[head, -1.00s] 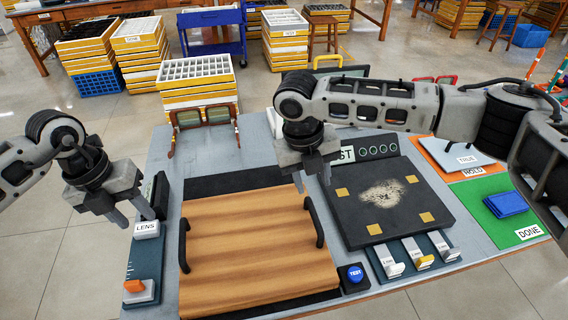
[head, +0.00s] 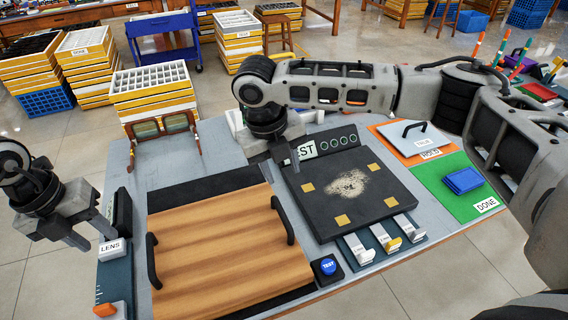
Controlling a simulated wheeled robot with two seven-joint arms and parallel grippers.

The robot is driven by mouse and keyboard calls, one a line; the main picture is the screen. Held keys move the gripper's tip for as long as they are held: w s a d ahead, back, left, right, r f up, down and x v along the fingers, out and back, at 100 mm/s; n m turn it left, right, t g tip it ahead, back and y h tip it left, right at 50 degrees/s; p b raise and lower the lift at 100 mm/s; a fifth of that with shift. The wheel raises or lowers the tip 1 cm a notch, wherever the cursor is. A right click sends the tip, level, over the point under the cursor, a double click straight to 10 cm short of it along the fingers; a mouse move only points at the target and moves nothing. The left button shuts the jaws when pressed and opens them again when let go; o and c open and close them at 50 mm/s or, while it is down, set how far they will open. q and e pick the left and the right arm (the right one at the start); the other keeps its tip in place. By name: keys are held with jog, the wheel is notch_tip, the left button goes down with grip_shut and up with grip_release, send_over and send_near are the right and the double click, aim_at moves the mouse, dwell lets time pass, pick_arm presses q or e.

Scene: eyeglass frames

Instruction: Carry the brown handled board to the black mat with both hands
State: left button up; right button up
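The brown handled board (head: 225,245) lies flat on a black mat (head: 205,188), whose dark edges show above and below it. Its left black handle (head: 152,262) and right black handle (head: 282,221) stand up at the sides. My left gripper (head: 96,243) is open and empty, left of the left handle and apart from it. My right gripper (head: 287,172) is beyond the right handle in the picture, above the table and touching neither board nor handle. Its fingers look parted and empty, seen partly side-on.
Right of the board is a black test plate (head: 325,215) with a blue TEST button (head: 328,267). Left is a LENS station (head: 112,250). Eyeglass frames (head: 160,128) stand at the back. The green DONE mat (head: 450,205) and orange HOLD mat (head: 385,131) are right.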

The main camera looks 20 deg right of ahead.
jog(key=shift+d+r, duration=0.85)
jog(key=shift+d, duration=0.15)
